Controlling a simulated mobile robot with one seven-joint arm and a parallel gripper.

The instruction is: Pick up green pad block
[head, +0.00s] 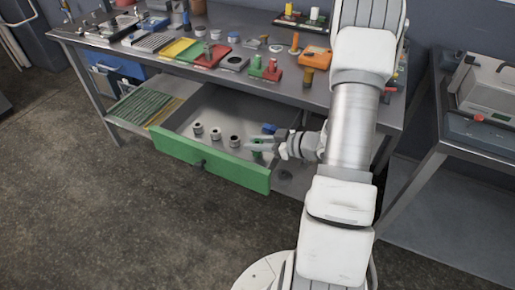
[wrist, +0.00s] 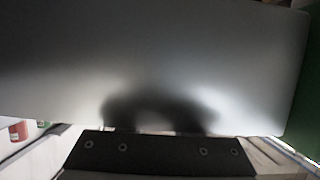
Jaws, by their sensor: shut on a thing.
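My gripper (head: 256,142) reaches from the right into the open drawer, near its right end. It is shut on a small green block, the green pad block (head: 257,151), which shows just below the fingertips. The fingers partly hide the block, and I cannot tell whether it touches the drawer floor. In the wrist view a broad grey surface fills most of the picture, and the held block cannot be made out.
The drawer (head: 205,163) has a green front and holds several small dark-and-light cylinders. A blue block (head: 269,128) lies behind my gripper. Open floor lies in front.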

